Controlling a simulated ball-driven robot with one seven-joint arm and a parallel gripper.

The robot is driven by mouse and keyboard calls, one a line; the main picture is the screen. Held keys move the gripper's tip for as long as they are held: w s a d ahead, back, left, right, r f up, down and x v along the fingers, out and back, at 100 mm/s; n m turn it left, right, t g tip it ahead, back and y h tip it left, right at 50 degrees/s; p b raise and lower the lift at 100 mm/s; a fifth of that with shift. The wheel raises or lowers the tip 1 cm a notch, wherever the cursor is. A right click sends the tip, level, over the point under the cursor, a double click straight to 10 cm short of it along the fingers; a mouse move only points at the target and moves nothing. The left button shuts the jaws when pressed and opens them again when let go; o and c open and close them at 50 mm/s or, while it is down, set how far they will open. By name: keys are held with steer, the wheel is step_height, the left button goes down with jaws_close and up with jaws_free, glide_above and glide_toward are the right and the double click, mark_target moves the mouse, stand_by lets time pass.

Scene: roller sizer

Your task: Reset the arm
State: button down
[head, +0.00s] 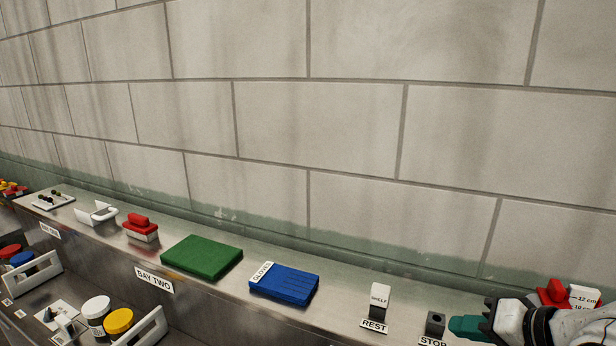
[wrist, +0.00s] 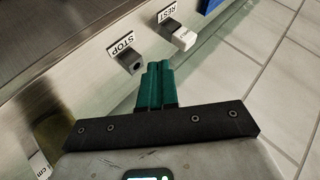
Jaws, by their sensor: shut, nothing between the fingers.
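My gripper (head: 466,326) is at the lower right of the head view, with teal fingers pointing left. In the wrist view its two teal fingers (wrist: 157,84) are pressed together with nothing between them. The fingertips are close to a dark block with a hole in it (wrist: 135,65), by the STOP label (wrist: 121,43). I cannot tell whether they touch it. The block also shows in the head view (head: 435,323), just left of the fingertips.
A white SHELF block (head: 380,298) stands by the REST label (head: 374,326). A blue GLOVES pack (head: 285,286) and a green pad (head: 202,257) lie farther left on the metal ledge. A red-topped item (head: 553,293) is behind my gripper. The wall is behind.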

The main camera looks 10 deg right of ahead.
steer(key=s+a+f+n+g+h, duration=0.1)
steer(key=s+a+f+g, duration=0.15)
steer(key=s+f, duration=0.45)
steer(key=s+a+f+n+g, duration=0.15)
steer(key=s+a+f, duration=0.25)
steer(key=f, duration=0.7)
steer(key=s+d+f+n+g+h+b, duration=0.3)
steer(key=s+f+g+b, duration=0.1)
steer(key=s+f, duration=0.9)
steer(key=s, duration=0.3)
steer(key=shift+s+f+g, duration=0.15)
steer(key=shift+s+g, duration=0.15)
steer(key=shift+a, duration=0.1)
